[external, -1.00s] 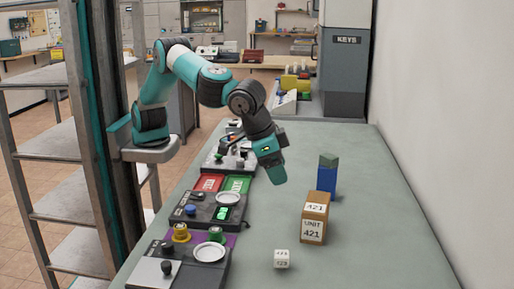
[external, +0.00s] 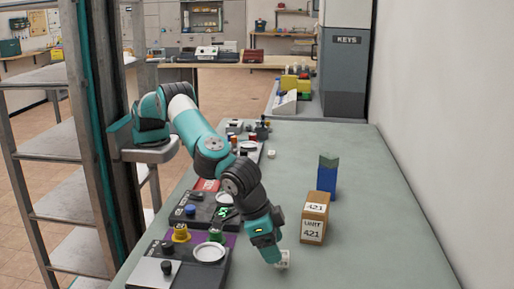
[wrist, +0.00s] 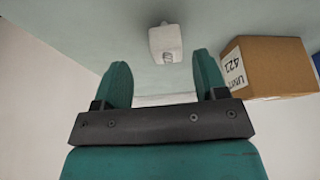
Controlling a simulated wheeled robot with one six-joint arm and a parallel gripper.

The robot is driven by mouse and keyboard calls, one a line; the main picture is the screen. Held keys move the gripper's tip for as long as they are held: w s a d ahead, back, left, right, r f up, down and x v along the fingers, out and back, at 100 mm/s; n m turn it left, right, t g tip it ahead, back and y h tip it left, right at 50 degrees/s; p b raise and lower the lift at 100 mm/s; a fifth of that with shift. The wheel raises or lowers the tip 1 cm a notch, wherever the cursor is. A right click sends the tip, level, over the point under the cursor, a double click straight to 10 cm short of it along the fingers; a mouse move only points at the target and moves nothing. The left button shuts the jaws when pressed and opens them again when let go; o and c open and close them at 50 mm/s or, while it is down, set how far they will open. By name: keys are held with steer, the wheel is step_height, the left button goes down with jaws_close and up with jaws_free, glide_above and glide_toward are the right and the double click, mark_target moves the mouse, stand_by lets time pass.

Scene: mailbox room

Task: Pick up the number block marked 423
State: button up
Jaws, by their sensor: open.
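A small white block (external: 283,260) with dark marks stands on the grey-green table, left of and nearer than the box labelled UNIT 421; its number is too small to read for sure. My gripper (external: 270,257) is pointed down close beside it and partly covers its left side. In the wrist view my gripper (wrist: 162,75) is open, with two teal fingers apart. The white block (wrist: 165,42) lies ahead of the fingertips, roughly in line with the gap, with nothing held. Another small white block (external: 271,154) stands farther back on the table; its marking is unreadable.
The brown UNIT 421 box (external: 314,220) stands close on the right, and also shows in the wrist view (wrist: 268,68). A blue block (external: 326,181) with a green one on top is behind it. Control panels (external: 180,262) line the left edge. The right side is clear.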

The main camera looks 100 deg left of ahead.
steer(key=x, duration=0.5)
steer(key=shift+s+a+f+p, duration=0.2)
steer(key=shift+s+a+p, duration=0.1)
steer(key=shift+a+p, duration=0.05)
steer(key=shift+c, duration=0.5)
steer(key=c, duration=0.9)
